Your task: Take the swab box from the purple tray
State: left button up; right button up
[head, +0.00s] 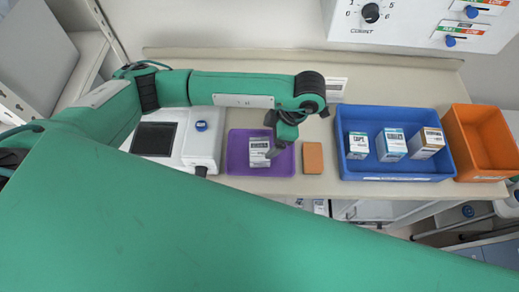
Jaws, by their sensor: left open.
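The purple tray (238,167) lies on the counter near the middle of the head view. A small white box with a dark label, the swab box (259,158), lies in it. My left gripper (273,147) reaches down over the tray's right half, at the box's right side. It is open, and its fingers are small and partly hidden by its own wrist. I cannot tell whether a finger touches the box. My right gripper is not in view.
An orange-brown block (312,158) lies just right of the tray. Farther right are a blue bin (395,177) with three boxes and an orange bin (462,123). A white device (203,146) stands left of the tray. A control panel (415,25) is at the back.

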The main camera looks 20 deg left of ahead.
aim_at(260, 149)
pick_arm(q)
jog(key=shift+x, duration=1.25)
jog(key=shift+s+a+f+p, duration=0.15)
jog(key=shift+f+p, duration=0.1)
jog(key=shift+p, duration=0.3)
jog(key=p+x, duration=0.2)
jog(key=x, duration=0.2)
jog(key=shift+s+p, duration=0.1)
jog(key=shift+p, duration=0.2)
jog(key=shift+f, duration=0.35)
jog(key=shift+c, duration=0.2)
jog(key=c, duration=0.7)
